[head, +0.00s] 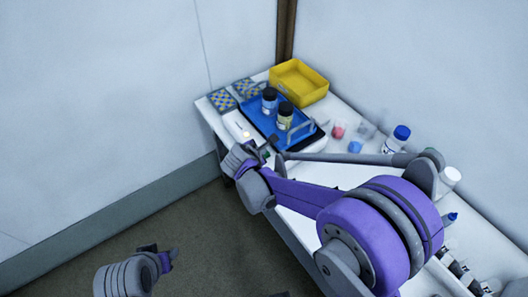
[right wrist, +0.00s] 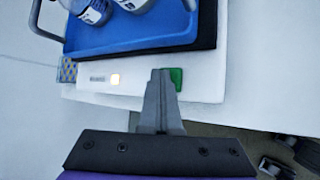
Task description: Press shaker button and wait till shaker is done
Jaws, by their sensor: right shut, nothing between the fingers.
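The shaker has a white base (right wrist: 205,75) and a blue tray (right wrist: 135,32) on top; in the head view its tray (head: 262,117) holds two dark-capped bottles, one (head: 269,100) behind the other (head: 285,116). On the base's front face are a green button (right wrist: 176,78) and a small glowing yellowish light (right wrist: 115,79). My right gripper (right wrist: 160,74) is shut and empty, its tips at the left edge of the green button, partly covering it; whether they touch is unclear. My left gripper (head: 165,256) hangs low over the floor, away from the table; its finger opening is unclear.
A yellow bin (head: 299,82) stands behind the shaker, and blue-yellow patterned racks (head: 222,100) lie to its left. A blue-capped bottle (head: 397,138) and small pink and blue items stand to the right. My right arm spans the white table (head: 325,174).

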